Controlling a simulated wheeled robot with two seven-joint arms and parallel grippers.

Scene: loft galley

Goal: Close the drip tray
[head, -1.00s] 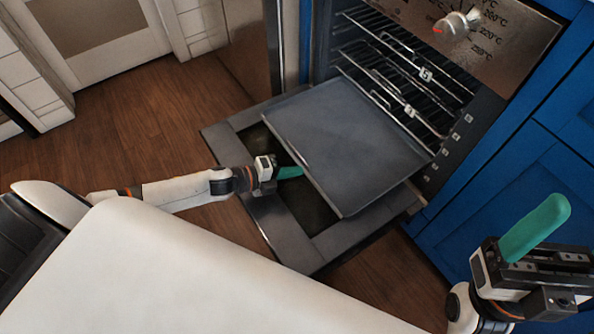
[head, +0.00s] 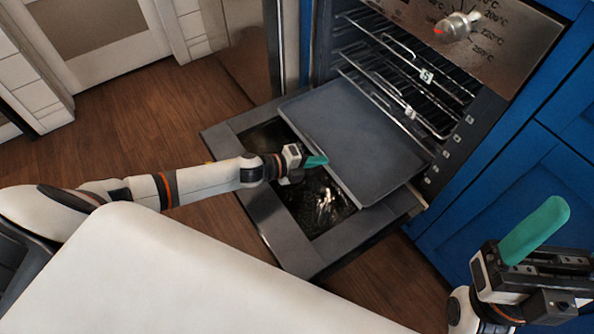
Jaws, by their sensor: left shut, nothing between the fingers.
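The drip tray (head: 362,142) is a flat grey tray that sticks part way out of the oven cavity, above the lowered oven door (head: 305,258). My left gripper (head: 318,161) is shut and empty, its green fingertips at the tray's front left edge. They look in contact with that edge, but I cannot tell for certain. My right gripper (head: 535,230) is at the lower right, away from the tray, with green fingers pointing up. Its finger gap cannot be made out.
Wire racks (head: 405,80) sit inside the oven above the tray. A control knob (head: 457,26) is on the panel at the top. Blue cabinets (head: 520,190) stand at the right. Wooden floor (head: 140,120) is clear at the left.

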